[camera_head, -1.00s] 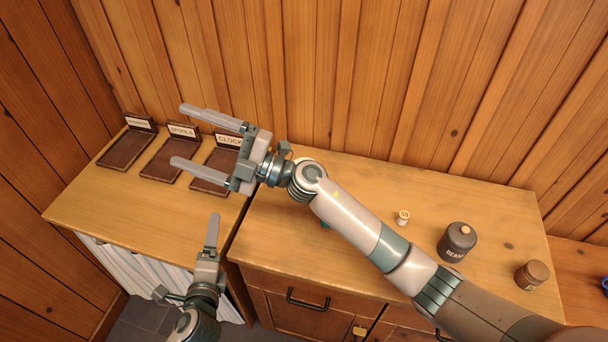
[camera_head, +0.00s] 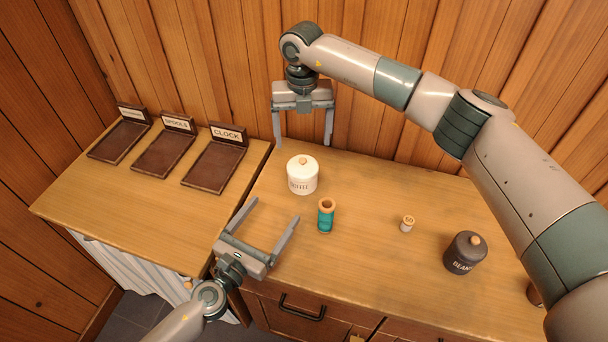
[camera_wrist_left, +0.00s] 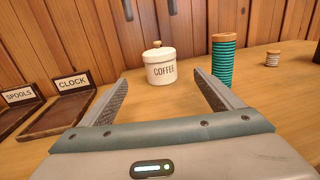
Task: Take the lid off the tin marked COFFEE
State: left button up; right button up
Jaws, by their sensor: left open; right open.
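The white tin marked COFFEE (camera_head: 302,179) stands upright on the counter near its back left, with its lid (camera_head: 302,162) and wooden knob on. In the left wrist view the COFFEE tin (camera_wrist_left: 161,68) stands ahead, between and beyond the open fingers. My left gripper (camera_head: 270,218) is open and empty, in front of the tin and apart from it. My right gripper (camera_head: 304,140) is open, fingers pointing down, above and behind the tin near the back wall; it does not touch the lid.
A spool with teal thread (camera_head: 326,215) stands close right of my left gripper. A small pale spool (camera_head: 407,224) and a dark BEANS tin (camera_head: 464,253) stand farther right. Labelled trays, including CLOCK (camera_head: 214,167), lie empty on the left. The plank wall is close behind.

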aim_at(303, 169)
pick_arm(q)
jog(key=shift+w, duration=0.2)
jog(key=x, duration=1.7)
jog(key=shift+d+r, duration=0.1)
jog(key=shift+r, duration=0.05)
